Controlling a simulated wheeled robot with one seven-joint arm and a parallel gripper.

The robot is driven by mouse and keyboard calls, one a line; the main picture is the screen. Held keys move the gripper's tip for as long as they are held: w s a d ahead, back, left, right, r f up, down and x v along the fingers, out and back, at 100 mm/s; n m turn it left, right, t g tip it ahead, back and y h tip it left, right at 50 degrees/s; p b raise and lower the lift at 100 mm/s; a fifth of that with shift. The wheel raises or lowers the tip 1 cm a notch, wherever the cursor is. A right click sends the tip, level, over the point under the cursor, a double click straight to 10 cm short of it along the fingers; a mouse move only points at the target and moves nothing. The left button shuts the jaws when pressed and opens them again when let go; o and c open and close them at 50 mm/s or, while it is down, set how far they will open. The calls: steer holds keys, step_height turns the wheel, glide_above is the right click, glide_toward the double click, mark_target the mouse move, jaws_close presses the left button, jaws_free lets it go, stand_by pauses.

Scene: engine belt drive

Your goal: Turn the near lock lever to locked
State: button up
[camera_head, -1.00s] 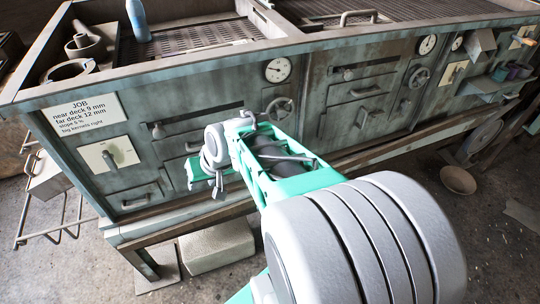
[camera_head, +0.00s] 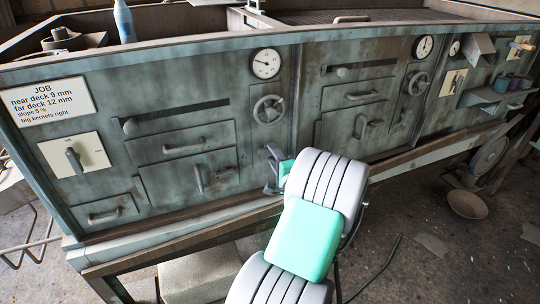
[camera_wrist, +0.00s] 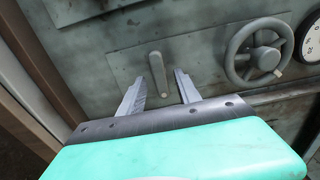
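A small grey lever (camera_head: 198,178) stands upright on a lower door of the near part of the green-grey machine front. In the wrist view both fingers of my gripper (camera_wrist: 160,82) are spread, one on each side of the lever. The exact gap in depth is hard to tell. No lock markings are readable.
A handwheel (camera_head: 268,109) and a gauge (camera_head: 265,63) sit above and right of the lever. A drawer handle (camera_head: 184,147) is just above it. A selector lever (camera_head: 75,160) on a white plate is at the left. The floor in front holds a pale block (camera_head: 200,277).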

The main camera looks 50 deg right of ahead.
steer(key=shift+x, duration=0.95)
steer(key=shift+c, duration=0.2)
jaws_close()
